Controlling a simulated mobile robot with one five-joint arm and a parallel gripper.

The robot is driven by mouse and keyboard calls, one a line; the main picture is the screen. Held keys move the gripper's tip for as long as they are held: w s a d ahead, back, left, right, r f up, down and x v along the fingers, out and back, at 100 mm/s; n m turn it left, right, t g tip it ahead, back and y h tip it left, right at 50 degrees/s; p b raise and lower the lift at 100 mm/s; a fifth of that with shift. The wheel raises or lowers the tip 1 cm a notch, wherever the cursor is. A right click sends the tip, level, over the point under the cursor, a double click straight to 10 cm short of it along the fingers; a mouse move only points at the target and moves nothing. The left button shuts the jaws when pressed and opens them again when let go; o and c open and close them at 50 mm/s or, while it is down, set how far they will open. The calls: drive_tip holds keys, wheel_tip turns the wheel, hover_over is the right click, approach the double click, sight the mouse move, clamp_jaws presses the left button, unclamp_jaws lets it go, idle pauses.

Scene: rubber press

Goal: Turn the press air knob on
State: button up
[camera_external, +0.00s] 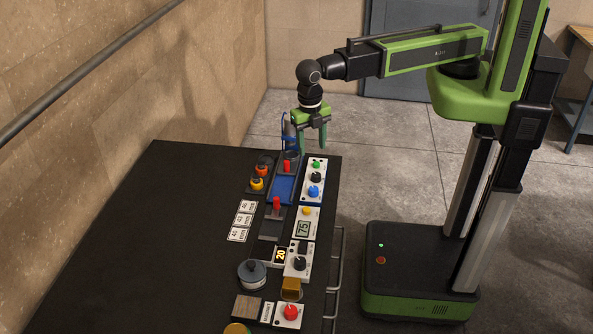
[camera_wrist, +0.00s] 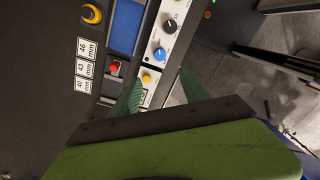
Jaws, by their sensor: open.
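A white control panel (camera_external: 315,180) lies near the right edge of the black table. It carries a green button (camera_external: 317,163), a black knob (camera_external: 316,177) and a blue knob (camera_external: 313,192). The wrist view shows the black knob (camera_wrist: 169,25) and the blue knob (camera_wrist: 159,54) beyond my fingertips. Labels are too small to tell which knob is the press air knob. A red knob (camera_external: 291,312) sits on a separate white box at the near end. My gripper (camera_external: 312,148) is open and empty, pointing down by the panel's far end, apart from the knobs.
A blue-framed fixture with a red handle (camera_external: 287,166) stands left of the panel. A white display unit with a yellow button (camera_external: 306,210) is nearer. Orange and yellow knobs (camera_external: 257,183), number cards (camera_external: 239,220) and a grey pot (camera_external: 252,272) lie left. The table's left side is clear.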

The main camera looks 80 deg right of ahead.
sight(313, 188)
drive_tip(key=f+b, duration=1.7)
drive_tip(key=shift+s+d+f, duration=0.25)
drive_tip(key=shift+s+d, duration=0.05)
drive_tip(key=shift+s, duration=0.1)
drive_tip(key=shift+r, duration=0.1)
clamp_jaws()
